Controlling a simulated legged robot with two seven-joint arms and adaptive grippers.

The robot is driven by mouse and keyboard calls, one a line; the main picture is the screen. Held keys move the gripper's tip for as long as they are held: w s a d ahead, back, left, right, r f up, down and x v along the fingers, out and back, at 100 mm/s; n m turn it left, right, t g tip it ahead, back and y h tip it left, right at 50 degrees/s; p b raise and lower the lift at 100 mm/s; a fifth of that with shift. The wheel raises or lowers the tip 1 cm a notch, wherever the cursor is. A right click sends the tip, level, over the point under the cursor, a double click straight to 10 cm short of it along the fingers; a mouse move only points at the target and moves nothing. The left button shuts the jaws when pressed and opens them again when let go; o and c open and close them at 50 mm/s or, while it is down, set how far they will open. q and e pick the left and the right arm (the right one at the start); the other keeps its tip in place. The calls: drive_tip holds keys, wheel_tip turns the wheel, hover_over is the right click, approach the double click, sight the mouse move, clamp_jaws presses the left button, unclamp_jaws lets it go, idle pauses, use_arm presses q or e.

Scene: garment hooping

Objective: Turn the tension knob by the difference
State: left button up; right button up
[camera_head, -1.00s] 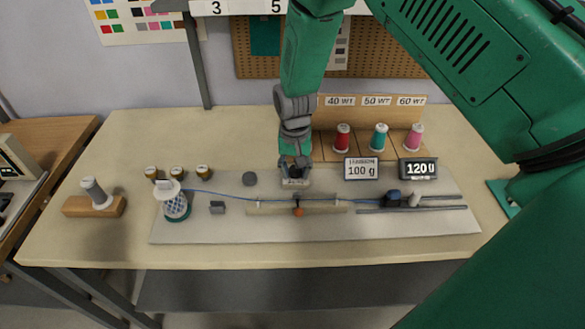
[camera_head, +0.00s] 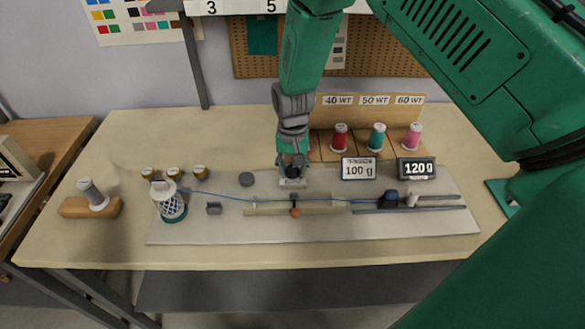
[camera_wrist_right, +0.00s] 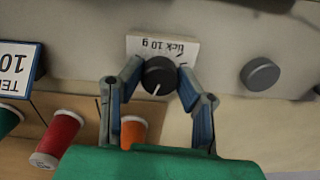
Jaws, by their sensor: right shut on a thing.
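The tension knob (camera_wrist_right: 160,76) is a dark round knob with a white pointer line, seen in the right wrist view. A label (camera_wrist_right: 178,48) behind it reads "tick 10 g". My right gripper (camera_wrist_right: 160,84) has its two fingers closed on either side of the knob. In the head view the right gripper (camera_head: 292,178) reaches down to the board and hides the knob. A white card (camera_head: 358,169) reads "TENSION 100 g". A dark display (camera_head: 416,168) beside it reads "120 g". My left gripper is not in view.
A grey disc (camera_head: 247,179) lies on the board left of the gripper. Red (camera_head: 340,138), teal (camera_head: 377,137) and pink (camera_head: 412,137) spools stand behind. The board's front strip is clear.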

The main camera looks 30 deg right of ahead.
sight(292, 167)
drive_tip(key=shift+w+r, duration=0.15)
drive_tip(key=shift+w, duration=0.15)
drive_tip(key=o, duration=1.1)
drive_tip(key=shift+s, duration=0.1)
wheel_tip(292, 167, up, 12)
drive_tip(key=shift+f, duration=0.2)
drive_tip(key=shift+d, duration=0.1)
